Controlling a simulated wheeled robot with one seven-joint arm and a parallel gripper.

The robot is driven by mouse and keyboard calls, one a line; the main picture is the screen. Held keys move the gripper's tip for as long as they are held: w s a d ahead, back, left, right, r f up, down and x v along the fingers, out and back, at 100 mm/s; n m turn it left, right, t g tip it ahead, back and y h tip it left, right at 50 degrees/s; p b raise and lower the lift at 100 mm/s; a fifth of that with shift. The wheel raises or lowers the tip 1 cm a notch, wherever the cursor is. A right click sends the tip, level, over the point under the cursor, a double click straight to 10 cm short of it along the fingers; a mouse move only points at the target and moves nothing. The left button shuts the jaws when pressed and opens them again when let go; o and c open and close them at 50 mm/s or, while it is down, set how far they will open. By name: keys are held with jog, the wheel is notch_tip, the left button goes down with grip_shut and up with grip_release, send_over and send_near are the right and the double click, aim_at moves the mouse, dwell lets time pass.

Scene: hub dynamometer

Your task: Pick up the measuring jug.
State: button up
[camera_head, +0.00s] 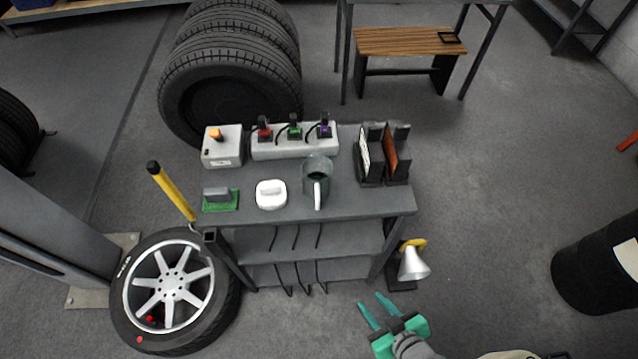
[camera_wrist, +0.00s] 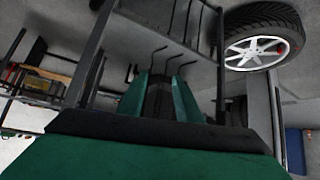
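The measuring jug (camera_head: 316,177) is a grey, open-topped vessel standing upright on the grey workbench top (camera_head: 365,204), right of centre. Its pale handle points toward the front edge. My gripper (camera_head: 374,302) has teal fingers that stand apart with nothing between them. It is in front of the bench, below and to the right of the jug, well clear of it. In the wrist view my gripper (camera_wrist: 162,82) faces the lower bench frame and hanging hooks; the jug is not seen there.
Left of the jug are a white rounded object (camera_head: 271,194) and a green-based block (camera_head: 220,200). A power strip (camera_head: 293,142) stands behind, and binders (camera_head: 384,158) stand right. A silver cone (camera_head: 413,263) is beside the bench; a wheel (camera_head: 172,290) is at left.

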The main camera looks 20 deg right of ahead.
jog(key=w+d+r+g, duration=0.1)
jog(key=w+d+r, duration=0.1)
jog(key=w+d, duration=0.45)
jog(key=w+d+r+n+g, duration=0.1)
jog(key=w+d+r, duration=0.2)
jog(key=w+r, duration=0.2)
jog(key=w+d+r+g, duration=0.1)
jog(key=w+d+r, duration=0.2)
jog(key=w+r, duration=0.25)
jog(key=n+g+y, duration=0.4)
jog(key=n, duration=0.5)
send_near(317, 187)
jog(key=s+f, duration=0.3)
jog(key=shift+n, duration=0.3)
jog(key=x, duration=1)
jog(key=shift+w+f, duration=0.2)
jog(key=shift+w, duration=0.05)
jog(key=shift+a+h, duration=0.15)
jog(key=shift+h, duration=0.15)
jog(key=shift+s, duration=0.1)
jog(key=c, duration=0.8)
jog(key=shift+s+d, duration=0.1)
jog(key=shift+d, duration=0.1)
grip_shut()
